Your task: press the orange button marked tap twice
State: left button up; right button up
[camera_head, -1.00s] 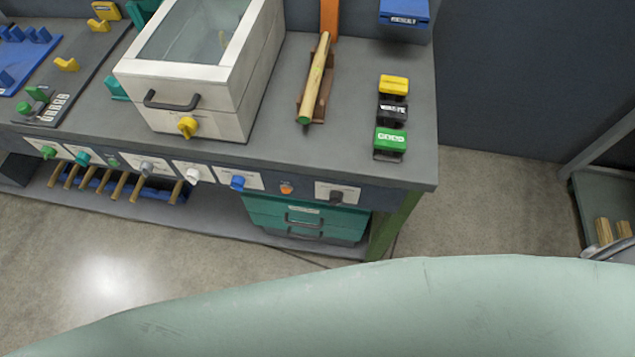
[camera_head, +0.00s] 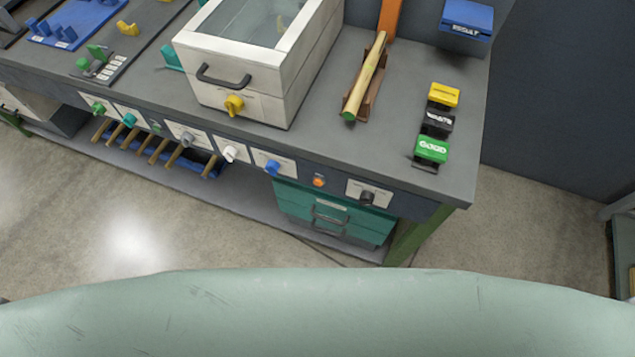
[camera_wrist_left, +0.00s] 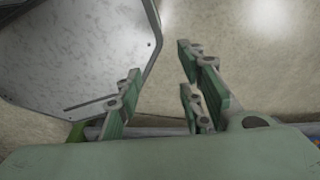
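The orange button (camera_head: 319,181) sits on the dark front panel of the workbench, between the blue knob (camera_head: 272,167) and the black knob (camera_head: 367,198). Its marking is too small to read. Nothing touches it. My left gripper (camera_wrist_left: 158,90) shows in the left wrist view with its fingers spread apart and nothing between them, over the floor. Neither gripper shows in the head view, and my right gripper is in no view.
The workbench (camera_head: 405,100) carries a white box with a glass lid (camera_head: 262,70), a wooden rod (camera_head: 366,75) in a brown holder and a row of yellow, black and green blocks (camera_head: 432,149). Teal drawers (camera_head: 330,213) stand below. The floor (camera_head: 215,235) in front is clear.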

pick_arm(q)
jog(key=shift+w, duration=0.1)
grip_shut()
dwell(1.2)
